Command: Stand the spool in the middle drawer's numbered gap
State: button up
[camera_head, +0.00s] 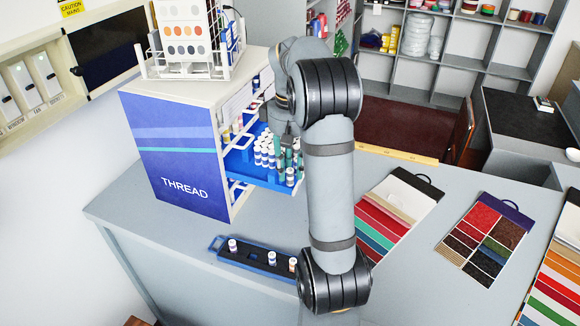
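The thread cabinet (180,155) stands on the counter with a blue middle drawer (245,172) pulled out to the right. Several white-topped spools (265,155) stand upright in it. Gap numbers are too small to read. A blue tray with a dark insert (250,259) lies on the counter in front, holding a left spool (232,246), a middle spool (272,258) and a right spool (292,264). My wrist reaches down over the drawer's back right part. My gripper is mostly hidden behind my arm and among the spools, so its fingers and any held spool cannot be made out.
A wire rack with a colour card (183,35) stands on the cabinet. Swatch boards (485,240) lie on the counter to the right. A yellow ruler (398,154) lies along the back edge. The counter between tray and cabinet is clear.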

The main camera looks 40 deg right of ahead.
aim_at(290, 170)
jog(key=shift+o, duration=0.4)
jog(key=shift+r, duration=0.1)
notch_tip(290, 170, up, 12)
jog(key=p, duration=0.3)
jog(key=shift+p, duration=0.35)
jog(key=shift+r, duration=0.1)
jog(key=shift+c, duration=1.1)
